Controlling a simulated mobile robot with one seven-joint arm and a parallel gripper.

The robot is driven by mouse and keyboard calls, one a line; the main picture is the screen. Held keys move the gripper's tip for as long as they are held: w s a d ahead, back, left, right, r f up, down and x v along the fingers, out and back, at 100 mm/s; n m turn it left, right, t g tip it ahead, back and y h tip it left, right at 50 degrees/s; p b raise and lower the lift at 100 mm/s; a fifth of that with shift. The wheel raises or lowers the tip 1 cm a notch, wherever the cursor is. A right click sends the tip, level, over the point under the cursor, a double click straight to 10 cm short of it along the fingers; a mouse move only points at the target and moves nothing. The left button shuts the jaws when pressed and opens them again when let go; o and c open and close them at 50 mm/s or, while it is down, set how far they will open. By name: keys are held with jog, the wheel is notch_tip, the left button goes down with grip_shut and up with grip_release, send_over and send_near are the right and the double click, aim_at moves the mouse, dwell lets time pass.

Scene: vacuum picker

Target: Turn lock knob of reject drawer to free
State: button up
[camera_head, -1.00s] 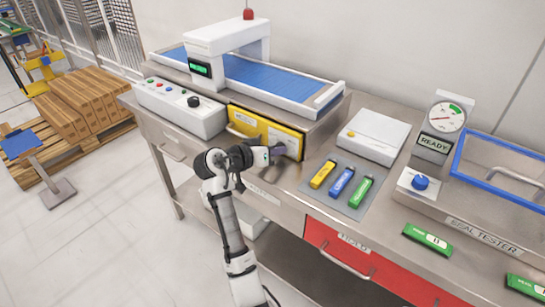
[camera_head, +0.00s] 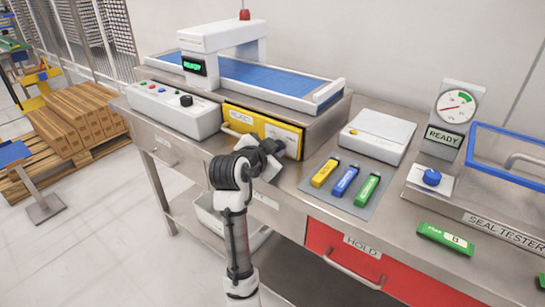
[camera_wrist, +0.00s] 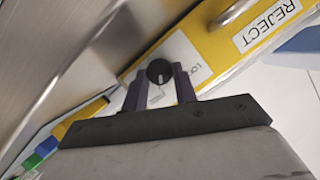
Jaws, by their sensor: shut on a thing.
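The reject drawer (camera_head: 232,115) has a yellow front marked REJECT and sits under the blue conveyor; it looks shut. In the wrist view its yellow front (camera_wrist: 218,50) carries the REJECT label, a metal handle (camera_wrist: 235,10) and a white lock plate (camera_wrist: 180,52). The round black lock knob (camera_wrist: 160,71) is on that plate. My gripper (camera_wrist: 160,76) is shut on the knob, one dark finger on each side. In the head view my gripper (camera_head: 271,150) is at the right end of the drawer and hides the knob. The plate's writing is only partly readable.
The steel bench edge runs below the drawer. Yellow, blue and green packs (camera_head: 345,180) lie on a grey mat to the right. A white control box (camera_head: 175,108) stands to the left. A red HOLD drawer (camera_head: 350,262) is at the lower right.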

jog(key=shift+m+t+y+b, duration=0.3)
jog(key=shift+m+t+b, duration=0.1)
jog(key=shift+m+b, duration=0.25)
jog(key=o, duration=1)
jog(key=shift+s, duration=0.15)
jog(key=b+v, duration=0.1)
jog(key=v, duration=1.2)
jog(key=shift+s, duration=0.3)
jog(key=shift+a+r, duration=0.1)
